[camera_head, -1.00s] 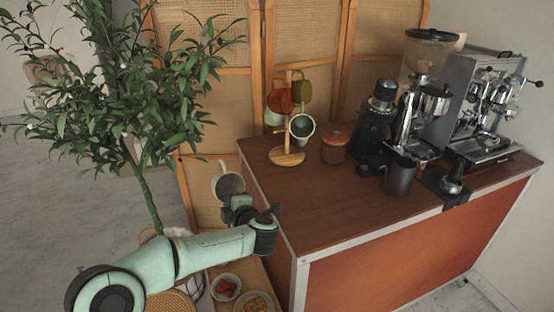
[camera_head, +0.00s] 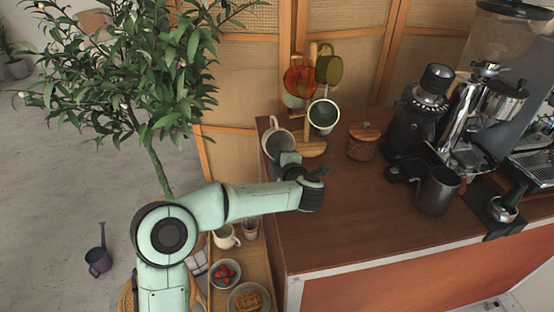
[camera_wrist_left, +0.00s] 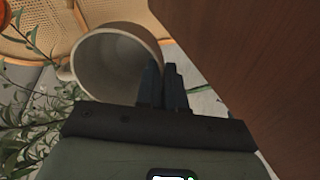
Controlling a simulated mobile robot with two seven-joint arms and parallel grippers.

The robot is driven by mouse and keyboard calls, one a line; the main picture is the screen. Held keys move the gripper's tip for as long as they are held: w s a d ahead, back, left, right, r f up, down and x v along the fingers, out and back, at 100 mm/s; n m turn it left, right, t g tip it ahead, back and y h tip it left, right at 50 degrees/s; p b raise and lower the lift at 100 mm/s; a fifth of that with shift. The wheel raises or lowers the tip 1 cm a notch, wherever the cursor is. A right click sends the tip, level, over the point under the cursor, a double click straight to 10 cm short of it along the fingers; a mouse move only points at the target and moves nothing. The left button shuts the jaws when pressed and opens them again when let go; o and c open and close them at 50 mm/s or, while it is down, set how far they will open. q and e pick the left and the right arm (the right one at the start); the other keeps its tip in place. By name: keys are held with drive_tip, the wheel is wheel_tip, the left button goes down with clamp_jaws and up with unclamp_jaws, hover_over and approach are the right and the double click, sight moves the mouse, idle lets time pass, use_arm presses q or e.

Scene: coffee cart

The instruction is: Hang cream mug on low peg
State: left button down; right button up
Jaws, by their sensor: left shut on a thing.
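The cream mug (camera_head: 272,146) is in my left gripper (camera_head: 289,161), at the left back edge of the cart top and left of the mug tree. In the left wrist view the mug (camera_wrist_left: 104,62) is tilted with its opening showing, and its handle is on the left. The gripper fingers (camera_wrist_left: 163,84) are shut at its wall. The wooden mug tree (camera_head: 314,149) holds a red-orange mug (camera_head: 299,82), an olive mug (camera_head: 329,69), a pale green mug (camera_head: 292,101) and a white mug with a dark green inside (camera_head: 324,116). The low pegs are largely hidden. My right gripper is out of view.
A lidded jar (camera_head: 363,143), a black grinder (camera_head: 416,112) and a dark metal pitcher (camera_head: 437,190) stand right of the tree. The front of the cart top (camera_head: 345,230) is clear. A plant (camera_head: 130,90) stands left. Below is a shelf with a strawberry bowl (camera_head: 224,272).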

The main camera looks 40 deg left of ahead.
use_arm(q)
drive_tip(key=shift+w+d+f, duration=0.1)
drive_tip(key=shift+w, duration=1.5)
drive_tip(key=shift+w+d+f, duration=0.1)
drive_tip(key=shift+w+f, duration=0.1)
drive_tip(key=shift+w, duration=0.55)
drive_tip(key=shift+w+d+f, duration=0.1)
drive_tip(key=shift+w+f, duration=0.1)
drive_tip(key=shift+w, duration=0.5)
drive_tip(key=shift+w+f+p, duration=0.1)
drive_tip(key=shift+w+p, duration=0.25)
drive_tip(key=shift+w, duration=0.2)
drive_tip(key=shift+w+p, duration=0.6)
drive_tip(key=shift+w, duration=0.05)
drive_tip(key=shift+s+d+f, duration=0.1)
drive_tip(key=shift+d+f, duration=0.1)
drive_tip(key=shift+f, duration=0.15)
drive_tip(key=c, duration=1.2)
unclamp_jaws()
drive_tip(key=shift+o, duration=0.2)
drive_tip(key=shift+f, duration=0.1)
